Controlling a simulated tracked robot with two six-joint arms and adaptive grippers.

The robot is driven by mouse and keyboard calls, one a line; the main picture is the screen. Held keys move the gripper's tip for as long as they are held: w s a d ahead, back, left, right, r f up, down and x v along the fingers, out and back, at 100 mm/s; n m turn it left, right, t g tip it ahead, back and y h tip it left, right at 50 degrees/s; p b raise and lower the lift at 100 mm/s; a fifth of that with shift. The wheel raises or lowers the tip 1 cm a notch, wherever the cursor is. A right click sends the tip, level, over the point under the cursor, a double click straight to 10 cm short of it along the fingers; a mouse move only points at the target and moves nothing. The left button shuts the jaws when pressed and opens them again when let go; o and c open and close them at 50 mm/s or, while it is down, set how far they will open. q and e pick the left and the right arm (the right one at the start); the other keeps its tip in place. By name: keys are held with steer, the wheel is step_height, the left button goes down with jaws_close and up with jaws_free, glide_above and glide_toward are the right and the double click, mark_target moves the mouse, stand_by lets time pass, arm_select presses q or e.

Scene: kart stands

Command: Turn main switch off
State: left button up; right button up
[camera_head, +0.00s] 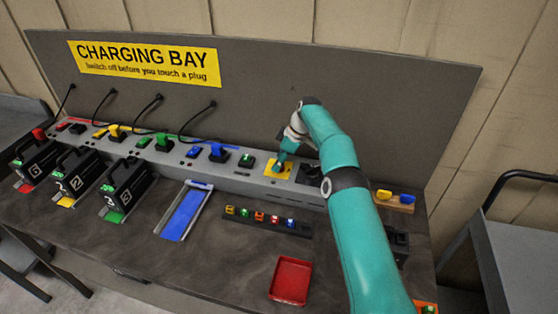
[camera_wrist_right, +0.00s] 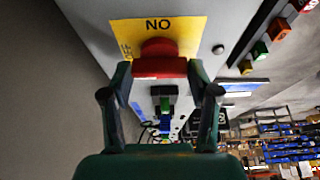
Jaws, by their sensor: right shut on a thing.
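The main switch has a red handle (camera_wrist_right: 160,67) on a yellow plate (camera_wrist_right: 190,27), seen close up in the right wrist view. The word ON shows upside down at the plate's top edge there, and part of OFF at its left edge. My right gripper (camera_wrist_right: 160,76) has a finger on each side of the handle and is shut on it. I cannot tell exactly which label the handle points to. In the head view the plate (camera_head: 287,172) sits on the grey console, and my right gripper (camera_head: 279,166) hides the handle. My left gripper is not in view.
Black battery packs (camera_head: 125,190) stand at the left, below coloured plugs (camera_head: 162,141) with black cables. A blue-floored slot (camera_head: 183,212), a strip of small coloured blocks (camera_head: 260,217) and a red tray (camera_head: 291,281) lie on the dark bench. A grey panel rises behind.

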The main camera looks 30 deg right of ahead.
stand_by(0.4)
steer(key=o, duration=1.2)
steer(key=shift+c, duration=0.2)
steer(key=shift+r, duration=0.1)
steer(key=v, duration=0.7)
